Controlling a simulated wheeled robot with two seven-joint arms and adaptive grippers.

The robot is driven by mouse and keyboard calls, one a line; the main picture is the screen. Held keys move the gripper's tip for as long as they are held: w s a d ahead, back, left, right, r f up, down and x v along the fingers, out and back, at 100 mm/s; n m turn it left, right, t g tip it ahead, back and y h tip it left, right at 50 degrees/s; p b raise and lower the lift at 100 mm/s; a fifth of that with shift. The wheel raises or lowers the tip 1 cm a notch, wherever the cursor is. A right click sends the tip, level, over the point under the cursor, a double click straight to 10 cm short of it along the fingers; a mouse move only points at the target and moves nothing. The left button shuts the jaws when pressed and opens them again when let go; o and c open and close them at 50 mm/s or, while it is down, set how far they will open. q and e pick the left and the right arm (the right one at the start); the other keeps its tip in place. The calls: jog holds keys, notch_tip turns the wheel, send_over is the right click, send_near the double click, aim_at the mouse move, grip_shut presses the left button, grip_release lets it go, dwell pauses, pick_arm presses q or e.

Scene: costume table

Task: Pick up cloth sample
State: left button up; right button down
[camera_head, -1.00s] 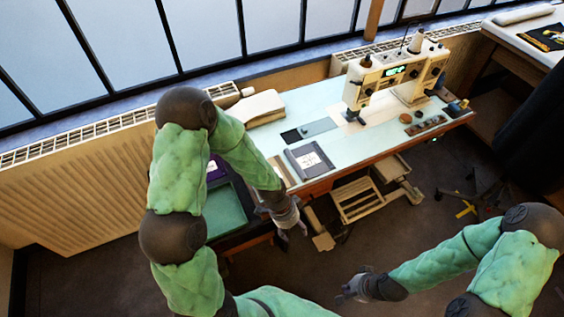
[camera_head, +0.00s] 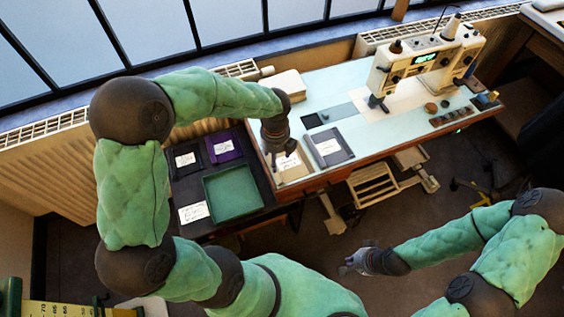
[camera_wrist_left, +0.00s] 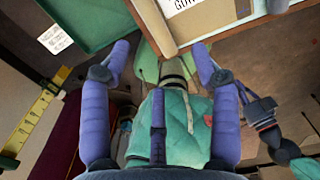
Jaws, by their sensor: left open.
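Flat labelled cloth samples lie at the left of the work area: a dark grey one (camera_head: 328,146) and a tan one (camera_head: 292,167) on the pale table, a black one (camera_head: 184,160) and a purple one (camera_head: 223,147) on the dark side surface. My left gripper (camera_head: 279,154) points down over the table's left end, by the tan sample; its wrist hides part of it. In the left wrist view its two fingers (camera_wrist_left: 160,50) are apart with nothing between them. A tan labelled edge (camera_wrist_left: 200,25) shows just beyond them. My right gripper (camera_head: 356,262) hangs in front of the table, too small to judge.
A green tray (camera_head: 233,192) and a white label card (camera_head: 193,212) lie on the dark side surface. A sewing machine (camera_head: 428,55) stands at the table's right. A white block (camera_head: 285,84) sits at the back left. A yellow measuring strip (camera_head: 70,309) is at lower left.

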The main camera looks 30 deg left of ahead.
pick_arm(q)
notch_tip(320, 180, down, 4)
jog(key=shift+f+b, duration=0.1)
jog(key=shift+b, duration=0.5)
jog(key=f+b, duration=0.2)
jog(key=f, duration=0.1)
jog(key=f+b, duration=0.1)
jog(key=f, duration=0.1)
jog(key=shift+s+a, duration=0.15)
jog(key=shift+s, duration=0.2)
jog(key=shift+r, duration=0.1)
grip_shut()
